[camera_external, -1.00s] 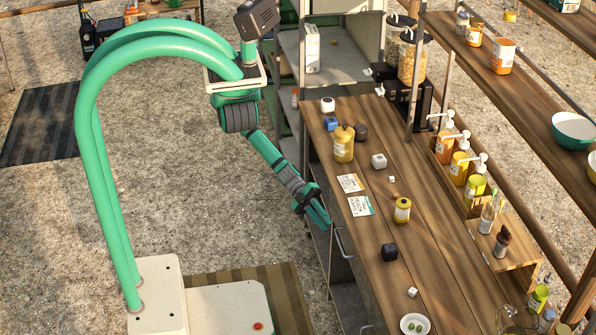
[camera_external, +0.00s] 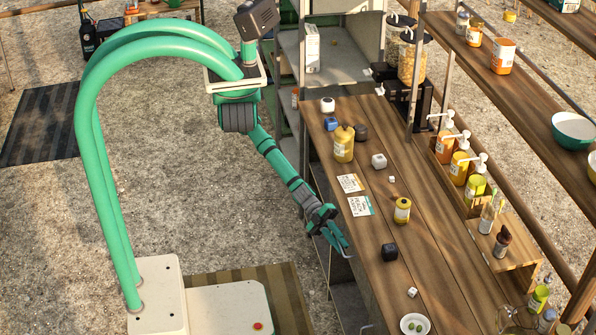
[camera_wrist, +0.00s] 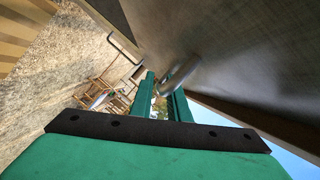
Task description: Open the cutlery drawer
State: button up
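My gripper (camera_external: 340,243) is at the left side of the wooden counter, at the drawer handle. In the wrist view its two green fingers (camera_wrist: 161,100) stand apart with a gap between them. A rounded metal handle (camera_wrist: 180,73) shows at the fingertips, its near end over the gap. I cannot tell whether the fingers touch it. The grey drawer front (camera_wrist: 240,48) lies beside the fingers and looks closed. In the external view the gripper hides most of the handle, and the counter top hides most of the front.
The wooden counter (camera_external: 412,262) overhangs close to the gripper. Another handle (camera_wrist: 122,47) shows in the wrist view. The ground left of the counter is open.

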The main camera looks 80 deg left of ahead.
jog(key=shift+c, duration=0.5)
grip_shut()
dwell(1.0)
